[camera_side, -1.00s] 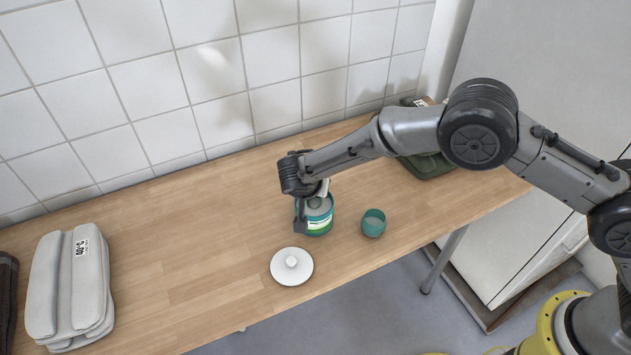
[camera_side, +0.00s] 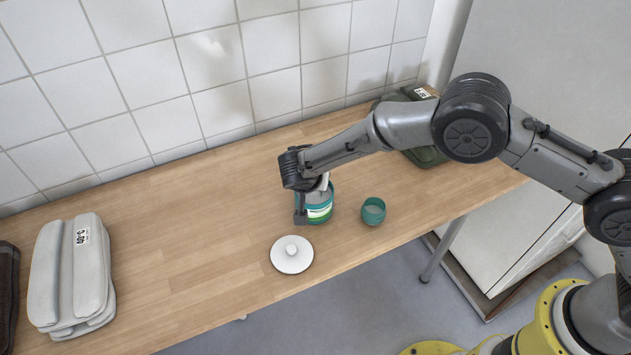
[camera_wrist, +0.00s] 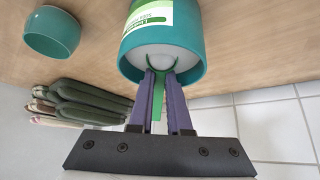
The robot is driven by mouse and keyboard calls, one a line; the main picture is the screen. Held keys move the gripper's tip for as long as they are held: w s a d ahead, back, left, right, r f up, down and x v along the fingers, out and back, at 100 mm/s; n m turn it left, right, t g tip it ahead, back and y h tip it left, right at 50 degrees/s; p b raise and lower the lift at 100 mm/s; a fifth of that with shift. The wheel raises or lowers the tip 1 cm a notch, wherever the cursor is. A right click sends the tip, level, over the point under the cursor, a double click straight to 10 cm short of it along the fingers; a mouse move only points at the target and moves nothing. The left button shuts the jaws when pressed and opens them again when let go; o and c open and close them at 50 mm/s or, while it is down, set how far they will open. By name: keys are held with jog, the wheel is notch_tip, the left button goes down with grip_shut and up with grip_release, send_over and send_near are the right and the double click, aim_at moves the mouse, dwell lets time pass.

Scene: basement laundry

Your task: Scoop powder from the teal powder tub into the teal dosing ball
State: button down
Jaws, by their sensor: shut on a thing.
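The teal powder tub (camera_side: 319,207), with a green and white label, stands upright on the wooden worktop. My gripper (camera_wrist: 160,78) is shut on a green scoop (camera_wrist: 158,108) by its handle, at the tub's mouth. In the wrist view the tub (camera_wrist: 186,60) shows its teal rim and pale contents, with the scoop's front end at or inside the opening. How deep it sits in the powder is unclear. The teal dosing ball (camera_side: 373,213) stands open, right of the tub and apart from it. It also shows in the wrist view (camera_wrist: 52,37).
A white lid with a knob (camera_side: 292,256) lies in front of the tub. The tiled wall (camera_side: 215,75) bounds the back. The worktop's left-middle is clear.

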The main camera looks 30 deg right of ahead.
jog(key=shift+r, duration=3.2)
jog(key=shift+r, duration=0.35)
notch_tip(320, 180, up, 4)
jog(key=s+d+m+g, duration=0.3)
jog(key=s+d+m, duration=0.1)
jog(key=d, duration=0.3)
jog(key=s+d+m+g, duration=0.2)
jog(key=s+d+m, duration=0.3)
jog(key=d, duration=0.2)
jog(key=a+f+h, duration=0.3)
jog(key=f+h, duration=0.4)
jog(key=h, duration=0.4)
jog(key=shift+f+t, duration=0.25)
jog(key=shift+t, duration=0.15)
